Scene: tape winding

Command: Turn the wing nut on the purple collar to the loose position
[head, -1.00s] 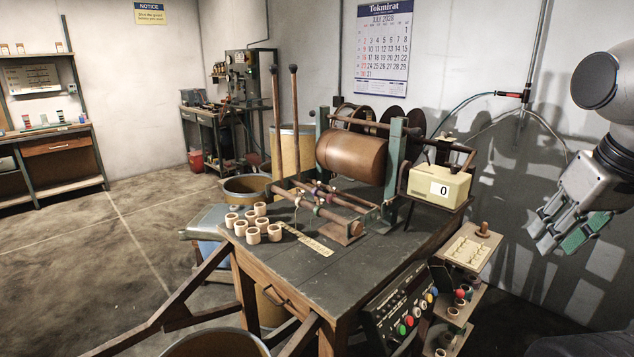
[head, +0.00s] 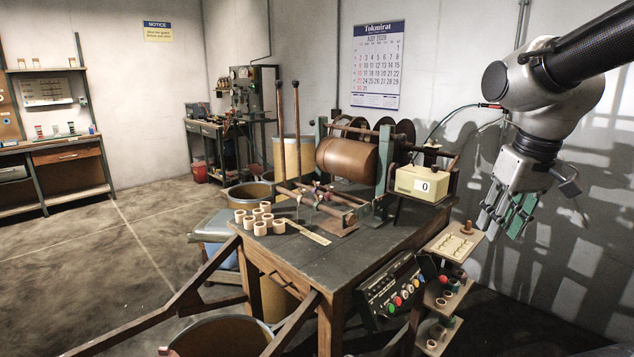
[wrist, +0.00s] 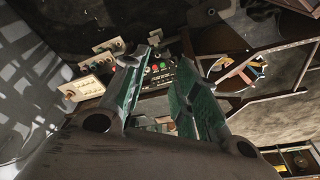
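The purple collar (head: 317,190) shows as a small purple patch on the thin rods in front of the copper-coloured drum, in the head view. Its wing nut is too small to make out, so I cannot tell its position. My gripper (head: 504,217) hangs to the right of the machine, well apart from it, with its fingers pointing down. The wrist view shows my gripper (wrist: 158,82) with its green-padded fingers apart and nothing between them. I cannot pick out the collar in the wrist view.
The dark bench (head: 285,258) carries pale rings (head: 262,228), a ruler strip (head: 307,232), and a counter box (head: 422,184) showing 0. Two tall levers (head: 281,130) rise beside the drum (head: 346,158). A button panel (head: 393,290) and small shelves (head: 452,245) stand at the right front.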

